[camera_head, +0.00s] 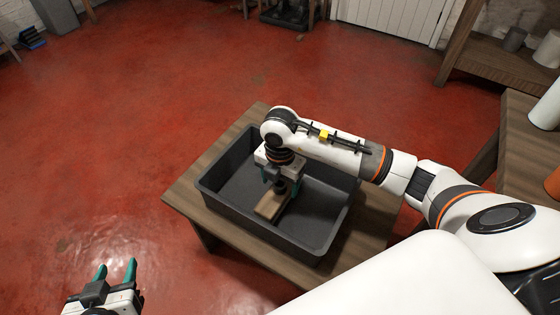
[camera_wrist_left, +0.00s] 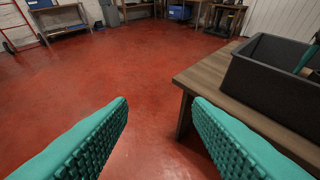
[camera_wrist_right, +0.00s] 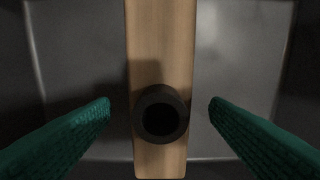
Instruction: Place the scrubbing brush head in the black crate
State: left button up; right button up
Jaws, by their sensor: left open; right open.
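The scrubbing brush head (camera_head: 271,205) is a wooden block with a dark round socket on top. It lies inside the black crate (camera_head: 228,201), on or close to its floor. In the right wrist view the wooden block (camera_wrist_right: 161,60) and its socket (camera_wrist_right: 161,115) sit between the spread fingers, with gaps on both sides. My right gripper (camera_head: 281,185) is open, reaching down into the crate above the brush head. My left gripper (camera_head: 117,270) is open and empty, away from the crate, over the floor at the lower left. The crate (camera_wrist_left: 275,80) also shows in the left wrist view.
The crate stands on a wooden table (camera_head: 187,196), its walls close around my right gripper. A wooden surface (camera_head: 520,150) with several cylindrical objects is at the right. A shelf (camera_head: 490,60) stands at the upper right. Open red floor (camera_head: 110,130) lies to the left.

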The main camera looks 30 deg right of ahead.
pick_arm(q)
jog(key=s+a+f+g+y+p, duration=0.1)
jog(key=s+a+f+g, duration=0.1)
jog(key=s+f+g, duration=0.3)
jog(key=shift+s+a+g+y+p, duration=0.3)
jog(key=shift+s+a+p, duration=0.05)
jog(key=shift+s, duration=0.75)
pick_arm(e)
notch_tip(320, 180, up, 7)
pick_arm(q)
jog(key=shift+a, duration=0.1)
pick_arm(e)
jog(key=shift+a, duration=0.1)
